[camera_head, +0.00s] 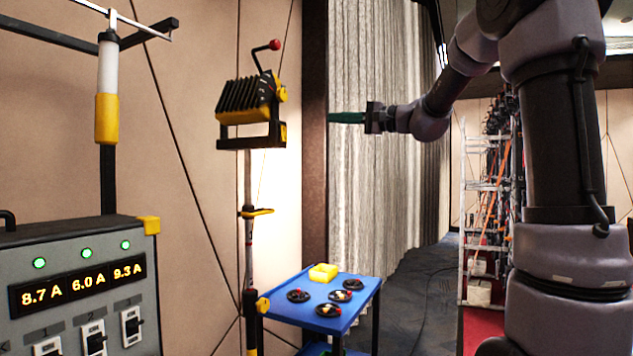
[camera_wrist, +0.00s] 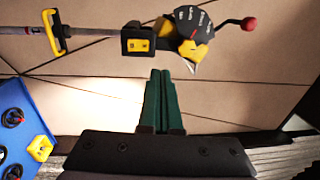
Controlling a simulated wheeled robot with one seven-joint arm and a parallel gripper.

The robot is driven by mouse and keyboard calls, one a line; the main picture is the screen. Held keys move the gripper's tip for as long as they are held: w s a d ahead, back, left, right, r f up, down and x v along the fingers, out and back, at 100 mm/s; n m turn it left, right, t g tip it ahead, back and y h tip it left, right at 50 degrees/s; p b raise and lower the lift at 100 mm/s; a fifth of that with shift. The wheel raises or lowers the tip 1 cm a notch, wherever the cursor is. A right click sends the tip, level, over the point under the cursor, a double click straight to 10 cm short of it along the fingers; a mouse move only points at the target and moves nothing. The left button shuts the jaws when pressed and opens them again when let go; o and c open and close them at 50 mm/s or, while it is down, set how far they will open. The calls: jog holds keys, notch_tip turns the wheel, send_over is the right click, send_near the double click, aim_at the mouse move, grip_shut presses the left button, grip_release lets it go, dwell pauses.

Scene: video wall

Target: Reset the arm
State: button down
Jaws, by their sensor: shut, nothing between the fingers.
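My gripper (camera_head: 335,117) is at the end of my arm, which reaches in from the right in the head view. Its green fingers point left toward the black and yellow lamp head (camera_head: 250,105) on a stand, with a clear gap between them. In the wrist view the gripper (camera_wrist: 161,75) shows its two green fingers pressed together, with nothing between them. The lamp head, with a red-knobbed lever, appears beyond the fingertips in the wrist view (camera_wrist: 190,32).
A blue cart (camera_head: 345,319) below holds several black discs and a yellow block (camera_head: 323,273). A grey control box (camera_head: 80,260) with lit readouts stands at left. A grey curtain (camera_head: 385,190) hangs behind my gripper. A rack (camera_head: 485,190) stands farther back.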

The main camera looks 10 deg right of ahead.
jog(key=s+f+n+g+h, duration=0.2)
jog(key=s+f+g+h, duration=0.35)
jog(key=s+f, duration=0.95)
jog(key=s+d+f+t+h, duration=0.2)
jog(key=s+d+f+h, duration=0.6)
jog(key=s, duration=0.5)
jog(key=shift+s+d+f, duration=0.2)
jog(key=shift+d+f, duration=0.25)
jog(key=shift+d, duration=0.25)
